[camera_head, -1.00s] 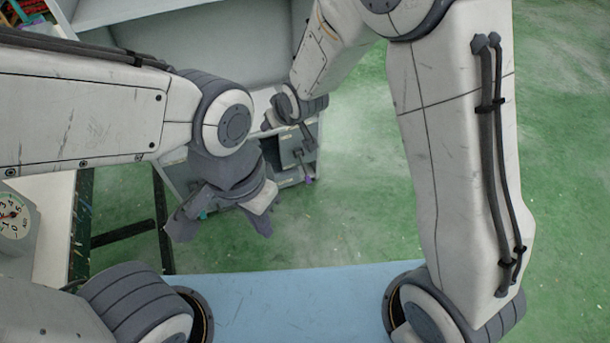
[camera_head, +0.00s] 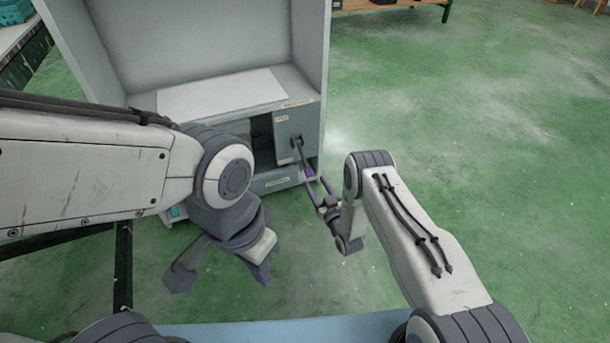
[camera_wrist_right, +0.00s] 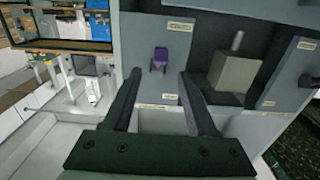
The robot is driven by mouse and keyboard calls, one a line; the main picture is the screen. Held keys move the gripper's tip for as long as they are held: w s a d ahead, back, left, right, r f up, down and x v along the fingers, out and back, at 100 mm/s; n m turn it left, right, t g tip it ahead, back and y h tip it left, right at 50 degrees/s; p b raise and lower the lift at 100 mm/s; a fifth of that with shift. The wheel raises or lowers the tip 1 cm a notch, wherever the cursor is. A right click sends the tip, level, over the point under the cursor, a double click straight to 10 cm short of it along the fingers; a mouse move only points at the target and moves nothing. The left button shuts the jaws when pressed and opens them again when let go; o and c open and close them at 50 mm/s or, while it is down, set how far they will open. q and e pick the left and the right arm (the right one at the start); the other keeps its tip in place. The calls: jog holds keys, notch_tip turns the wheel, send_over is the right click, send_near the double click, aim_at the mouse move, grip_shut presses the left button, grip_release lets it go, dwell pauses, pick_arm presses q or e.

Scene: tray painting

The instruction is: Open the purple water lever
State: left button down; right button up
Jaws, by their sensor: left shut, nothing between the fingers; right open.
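The purple water lever (camera_head: 309,172) is a small part low on the right front of the grey cabinet. In the right wrist view the purple lever (camera_wrist_right: 159,60) sticks out of a pale panel, with a label above and one below. My right gripper (camera_head: 318,187) is open and empty just in front of it. In the right wrist view its fingertips (camera_wrist_right: 160,75) stand either side of the lever's line, with the lever a little beyond them and apart from them. My left gripper (camera_head: 222,262) is shut and empty, hanging low to the left of the cabinet front.
The grey cabinet (camera_head: 320,60) has an open hood above a white work surface (camera_head: 220,95). A teal part (camera_head: 175,212) is low at the cabinet's left. Green floor to the right is clear.

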aim_at(308, 170)
jog(key=b+x, duration=0.5)
jog(key=x, duration=0.4)
jog(key=shift+f, duration=0.2)
jog(key=shift+w+a+r+b, duration=0.15)
jog(key=shift+w+b, duration=0.25)
jog(key=shift+w, duration=0.15)
grip_shut()
dwell(0.6)
